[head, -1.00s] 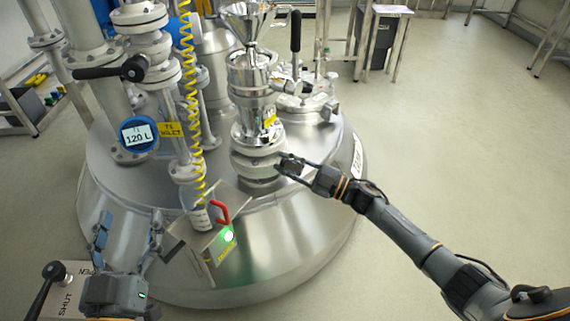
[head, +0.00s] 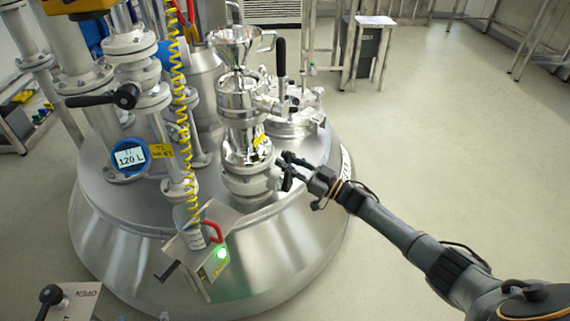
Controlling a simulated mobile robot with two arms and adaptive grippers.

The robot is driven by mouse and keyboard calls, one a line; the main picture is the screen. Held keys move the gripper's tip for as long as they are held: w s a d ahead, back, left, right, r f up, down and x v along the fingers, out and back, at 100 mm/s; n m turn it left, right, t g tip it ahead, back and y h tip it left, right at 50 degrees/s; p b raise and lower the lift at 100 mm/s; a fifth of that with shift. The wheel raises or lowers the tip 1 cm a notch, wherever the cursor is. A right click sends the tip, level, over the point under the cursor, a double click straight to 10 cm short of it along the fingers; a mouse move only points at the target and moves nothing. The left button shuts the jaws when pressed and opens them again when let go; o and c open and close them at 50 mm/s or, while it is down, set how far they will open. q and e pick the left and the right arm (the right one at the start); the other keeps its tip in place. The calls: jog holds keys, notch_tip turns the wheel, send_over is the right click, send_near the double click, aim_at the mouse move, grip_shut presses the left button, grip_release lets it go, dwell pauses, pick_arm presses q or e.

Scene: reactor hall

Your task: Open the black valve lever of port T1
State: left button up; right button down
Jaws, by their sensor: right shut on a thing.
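My right gripper (head: 287,171) reaches in from the right and is shut on a small dark part beside the pale flanged valve under the steel funnel column (head: 238,100). This part looks like a black valve lever, but the fingers hide most of it. Another black lever (head: 105,97) lies level on the pipe at the left, above a yellow tag (head: 160,151) that seems to read T1 INLET. My left gripper is out of view.
The domed steel vessel (head: 120,235) fills the left half. A yellow coiled hose (head: 182,110), a box with a red handle (head: 212,231) and green light, and an upright black handle (head: 281,58) stand near the column. A lever plate (head: 75,300) is at lower left. Floor at right is clear.

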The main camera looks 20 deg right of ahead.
jog(key=shift+w+d+m, duration=0.2)
jog(key=shift+d+m, duration=0.05)
jog(key=shift+m, duration=0.15)
jog(key=c, duration=1.2)
grip_release()
jog(key=shift+o, duration=0.2)
jog(key=v, duration=1.2)
jog(key=shift+f, duration=0.1)
